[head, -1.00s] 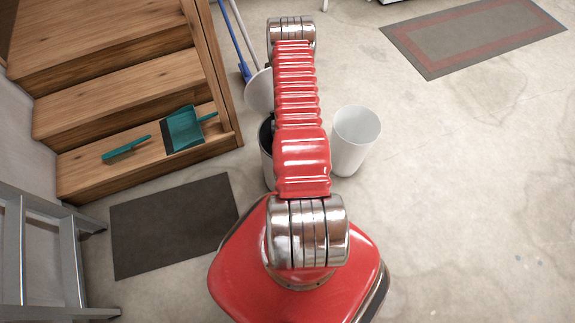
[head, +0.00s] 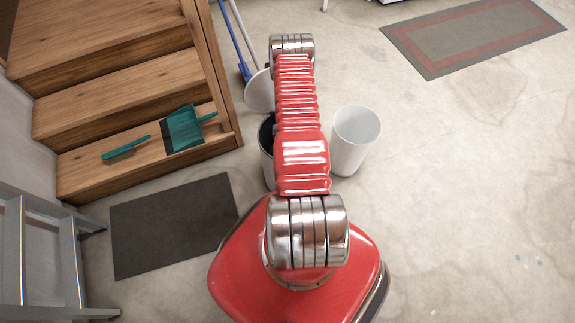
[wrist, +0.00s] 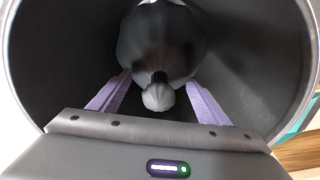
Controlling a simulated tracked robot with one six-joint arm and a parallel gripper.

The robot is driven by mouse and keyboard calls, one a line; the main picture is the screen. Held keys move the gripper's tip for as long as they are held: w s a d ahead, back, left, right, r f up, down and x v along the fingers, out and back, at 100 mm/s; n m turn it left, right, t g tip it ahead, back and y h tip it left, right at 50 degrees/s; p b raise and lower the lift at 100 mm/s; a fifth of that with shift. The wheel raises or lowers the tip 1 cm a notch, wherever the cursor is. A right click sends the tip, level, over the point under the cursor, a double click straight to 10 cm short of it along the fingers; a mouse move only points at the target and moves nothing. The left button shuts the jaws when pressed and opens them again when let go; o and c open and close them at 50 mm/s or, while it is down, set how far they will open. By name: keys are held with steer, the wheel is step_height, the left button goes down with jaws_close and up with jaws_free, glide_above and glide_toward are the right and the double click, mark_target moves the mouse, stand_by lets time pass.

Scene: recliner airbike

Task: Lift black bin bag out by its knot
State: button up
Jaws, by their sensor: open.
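The black bin bag (wrist: 160,42) sits inside a dark-lined bin (wrist: 255,50) in the wrist view. Its knot (wrist: 158,95) points toward the camera. My gripper (wrist: 158,82) is open, with one purple finger on each side of the knot. I cannot tell whether either finger touches the bag. In the head view the bin (head: 267,150) shows only as a dark-mouthed edge behind my red arm. The bag and my gripper are hidden there.
An empty-looking white bin (head: 355,140) stands just right of my arm. Wooden steps (head: 120,95) with a teal dustpan (head: 184,128) and brush (head: 126,148) rise at left. A dark mat (head: 172,225) and a grey ladder (head: 45,250) are nearer.

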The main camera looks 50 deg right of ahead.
steer(key=shift+f, duration=0.35)
stand_by(0.3)
jaws_close()
stand_by(0.8)
